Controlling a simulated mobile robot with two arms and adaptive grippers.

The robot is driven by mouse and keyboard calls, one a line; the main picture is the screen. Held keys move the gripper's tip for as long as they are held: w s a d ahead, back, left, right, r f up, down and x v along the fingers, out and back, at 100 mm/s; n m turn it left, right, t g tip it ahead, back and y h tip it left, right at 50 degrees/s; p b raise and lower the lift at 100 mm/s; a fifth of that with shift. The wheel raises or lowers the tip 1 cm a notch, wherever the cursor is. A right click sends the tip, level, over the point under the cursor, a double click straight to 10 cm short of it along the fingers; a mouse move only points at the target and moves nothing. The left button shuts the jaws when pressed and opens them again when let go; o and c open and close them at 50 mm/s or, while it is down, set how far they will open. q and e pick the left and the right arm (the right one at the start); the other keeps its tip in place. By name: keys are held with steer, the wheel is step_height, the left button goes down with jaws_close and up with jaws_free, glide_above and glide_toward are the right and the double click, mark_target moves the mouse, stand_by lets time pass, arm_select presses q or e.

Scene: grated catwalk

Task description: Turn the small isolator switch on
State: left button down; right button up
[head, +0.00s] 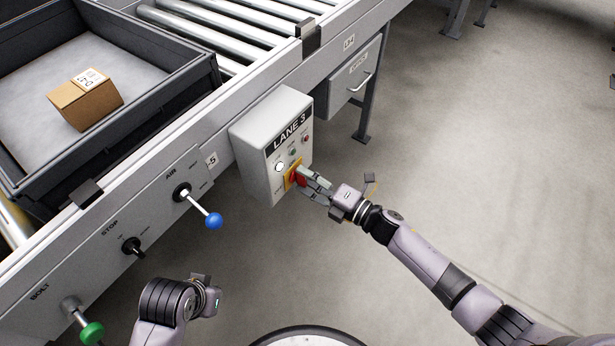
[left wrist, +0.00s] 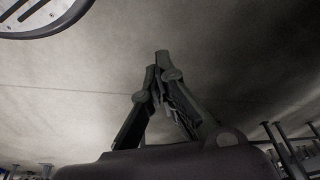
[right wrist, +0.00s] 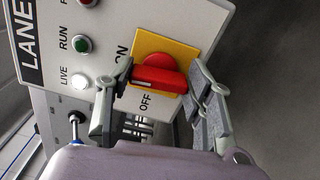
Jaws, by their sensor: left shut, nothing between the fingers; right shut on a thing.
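The isolator switch is a red rotary handle (right wrist: 158,74) on a yellow plate (right wrist: 184,50), low on the front of the grey LANE 3 box (head: 251,137). In the head view the red handle (head: 299,177) is partly covered by my right gripper (head: 306,182). My right gripper (right wrist: 163,80) is shut on the handle, one finger at each end in the right wrist view. ON and OFF are printed beside the plate; which one the handle points to is unclear. My left gripper (left wrist: 162,62) is shut and empty, away from the panel.
A white LIVE lamp (right wrist: 80,81) looks lit. A blue-knobbed AIR lever (head: 213,220), black STOP knob (head: 132,245) and green-knobbed BOLT handle (head: 91,332) line the conveyor side. A tray (head: 205,100) holds a carton (head: 88,101). Floor at right is clear.

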arm_select(q)
steer(key=shift+x, duration=0.8)
arm_select(e)
steer(key=shift+m, duration=0.7)
arm_select(q)
steer(key=shift+s+f, duration=0.15)
arm_select(e)
steer(key=o, duration=1.2)
steer(key=shift+c, duration=0.2)
steer(key=v, duration=1.2)
